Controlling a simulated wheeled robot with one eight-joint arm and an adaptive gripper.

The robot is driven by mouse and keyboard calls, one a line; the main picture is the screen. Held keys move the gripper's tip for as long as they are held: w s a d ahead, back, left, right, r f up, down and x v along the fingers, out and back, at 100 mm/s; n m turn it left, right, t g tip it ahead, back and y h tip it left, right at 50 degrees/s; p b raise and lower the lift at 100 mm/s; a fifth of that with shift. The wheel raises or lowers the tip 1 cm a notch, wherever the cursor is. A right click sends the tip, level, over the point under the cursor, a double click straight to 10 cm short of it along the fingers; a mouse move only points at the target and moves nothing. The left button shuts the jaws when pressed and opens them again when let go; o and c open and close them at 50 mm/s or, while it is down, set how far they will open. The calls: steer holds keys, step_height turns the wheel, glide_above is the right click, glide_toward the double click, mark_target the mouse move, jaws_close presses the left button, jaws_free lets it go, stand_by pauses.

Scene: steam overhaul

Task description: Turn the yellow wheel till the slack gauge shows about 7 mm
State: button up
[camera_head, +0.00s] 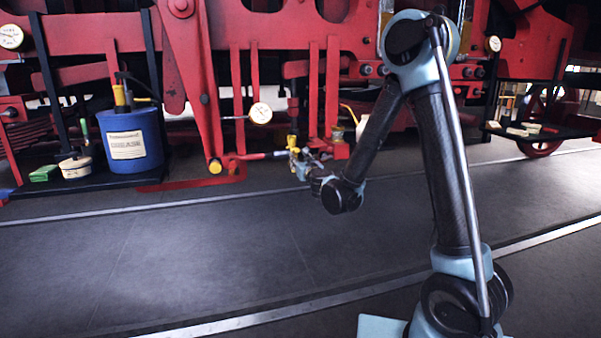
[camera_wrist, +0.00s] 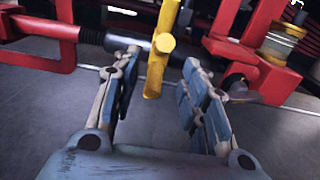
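The yellow wheel (camera_wrist: 156,68) stands near the top middle of the wrist view as a narrow yellow bar with a knob, on a dark horizontal rod. In the head view it is a small yellow patch (camera_head: 293,143) at the red linkage. My gripper (camera_wrist: 160,60) is open, one finger on each side of the wheel, with visible gaps on both sides. In the head view my gripper (camera_head: 302,166) is just below the wheel. A round white dial gauge (camera_head: 260,113) hangs left of and above the wheel; its scale and reading are too small to tell.
Red bars flank the rod; a brass-coloured fitting (camera_wrist: 284,40) is at right in the wrist view. A blue grease drum (camera_head: 131,140) stands at left. Other dials show at far left (camera_head: 11,36) and right (camera_head: 494,43). The grey floor in front is clear.

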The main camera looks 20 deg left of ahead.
mark_target(295, 154)
steer(key=shift+w+a+r, duration=0.35)
steer(key=shift+w+a, duration=0.1)
steer(key=shift+w, duration=0.35)
steer(key=shift+w+a+r, duration=0.35)
steer(key=shift+w+a, duration=0.15)
steer(key=shift+w, duration=0.25)
steer(key=shift+w+a+r, duration=0.35)
steer(key=shift+w+a, duration=0.1)
steer(key=shift+w, duration=0.35)
jaws_close()
steer(key=shift+d, duration=0.1)
steer(key=shift+s+d+f, duration=0.1)
steer(key=shift+s+f, duration=0.15)
steer(key=shift+f, duration=0.7)
